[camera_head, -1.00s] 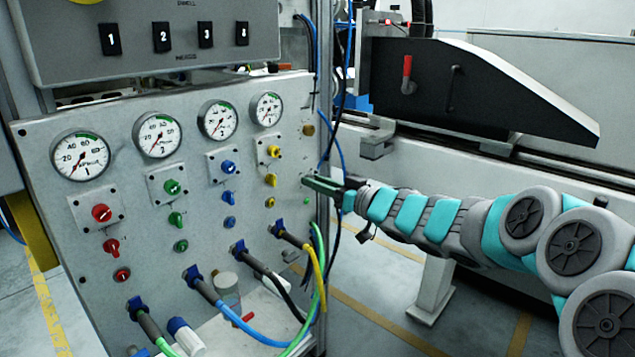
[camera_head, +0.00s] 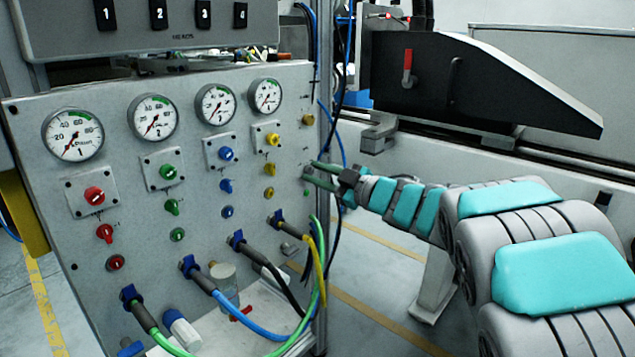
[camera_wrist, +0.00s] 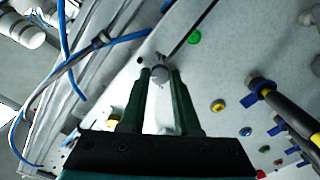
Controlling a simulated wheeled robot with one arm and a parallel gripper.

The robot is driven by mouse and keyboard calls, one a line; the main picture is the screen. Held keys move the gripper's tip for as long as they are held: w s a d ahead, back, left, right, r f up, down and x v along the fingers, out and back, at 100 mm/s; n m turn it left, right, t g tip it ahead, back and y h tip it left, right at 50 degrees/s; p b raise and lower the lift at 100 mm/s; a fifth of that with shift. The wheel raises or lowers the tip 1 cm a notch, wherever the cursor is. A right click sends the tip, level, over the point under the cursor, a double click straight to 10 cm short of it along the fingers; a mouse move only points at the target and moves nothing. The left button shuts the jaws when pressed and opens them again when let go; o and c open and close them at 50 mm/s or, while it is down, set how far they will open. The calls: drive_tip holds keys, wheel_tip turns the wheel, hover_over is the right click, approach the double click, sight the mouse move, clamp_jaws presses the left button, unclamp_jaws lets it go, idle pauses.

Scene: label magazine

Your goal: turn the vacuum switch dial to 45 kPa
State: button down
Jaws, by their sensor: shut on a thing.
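There the knob is too small and covered to make out.
Several gauges, such as the left one (camera_head: 73,135), stand above red, green, blue and yellow knobs. A green lamp (camera_head: 306,192) is just below my fingers. A yellow knob (camera_head: 308,119) is above them. Hoses (camera_head: 322,265) and dark cables hang close by.

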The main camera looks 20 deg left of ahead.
drive_tip(key=n+b, duration=0.2)
drive_tip(key=n, duration=0.1)
drive_tip(key=shift+f+n+b, duration=0.3)
drive_tip(key=shift+b, duration=0.1)
drive_tip(key=n+b, duration=0.3)
drive_tip(key=shift+n, duration=0.4)
drive_tip(key=n+b, duration=0.4)
drive_tip(key=shift+n, duration=0.4)
drive_tip(key=shift+r, duration=0.1)
drive_tip(key=shift+n, duration=0.4)
drive_tip(key=c, duration=0.6)
unclamp_jaws()
drive_tip(key=shift+r, duration=0.15)
drive_tip(key=shift+d, duration=0.1)
